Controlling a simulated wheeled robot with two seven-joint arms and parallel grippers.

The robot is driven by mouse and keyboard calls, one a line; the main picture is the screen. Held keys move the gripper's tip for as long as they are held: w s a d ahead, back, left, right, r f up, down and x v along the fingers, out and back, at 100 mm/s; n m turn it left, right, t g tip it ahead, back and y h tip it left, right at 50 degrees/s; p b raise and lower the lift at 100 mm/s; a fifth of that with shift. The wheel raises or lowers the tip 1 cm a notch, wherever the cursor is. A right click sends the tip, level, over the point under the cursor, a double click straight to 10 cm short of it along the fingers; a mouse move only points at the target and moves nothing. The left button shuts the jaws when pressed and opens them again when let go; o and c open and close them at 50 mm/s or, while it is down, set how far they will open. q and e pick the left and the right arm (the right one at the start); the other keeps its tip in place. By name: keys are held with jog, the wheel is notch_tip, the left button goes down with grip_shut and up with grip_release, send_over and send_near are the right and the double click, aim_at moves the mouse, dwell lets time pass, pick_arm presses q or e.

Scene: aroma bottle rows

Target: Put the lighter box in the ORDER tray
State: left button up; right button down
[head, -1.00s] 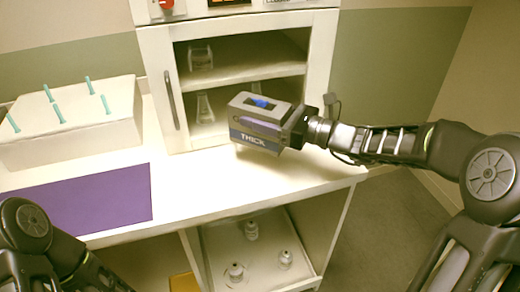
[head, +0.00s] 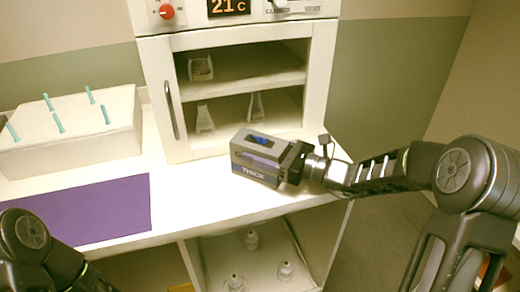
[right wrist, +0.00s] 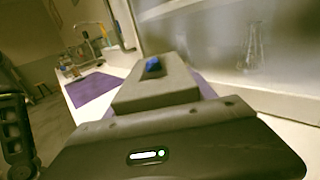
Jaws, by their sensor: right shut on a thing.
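The gripper is shut on the box's right end. The box is over the white counter, in front of the cabinet; I cannot tell if it touches the counter. In the right wrist view the box (right wrist: 155,92) stretches ahead of the gripper, with its blue patch up. No second box shows, and no tray marked ORDER can be read. My left arm shows at the lower left, its gripper out of frame.
A purple mat (head: 75,208) lies on the counter (head: 190,195) at left. Behind it stands a white block (head: 70,140) with several teal pegs. Below the counter, an open compartment (head: 265,240) holds small bottles.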

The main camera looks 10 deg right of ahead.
aim_at(284, 158)
jog(key=shift+f, duration=0.15)
jog(key=shift+c, duration=1.6)
grip_release()
jog(key=shift+r, duration=0.2)
jog(key=b+v, duration=0.1)
jog(key=v, duration=1.1)
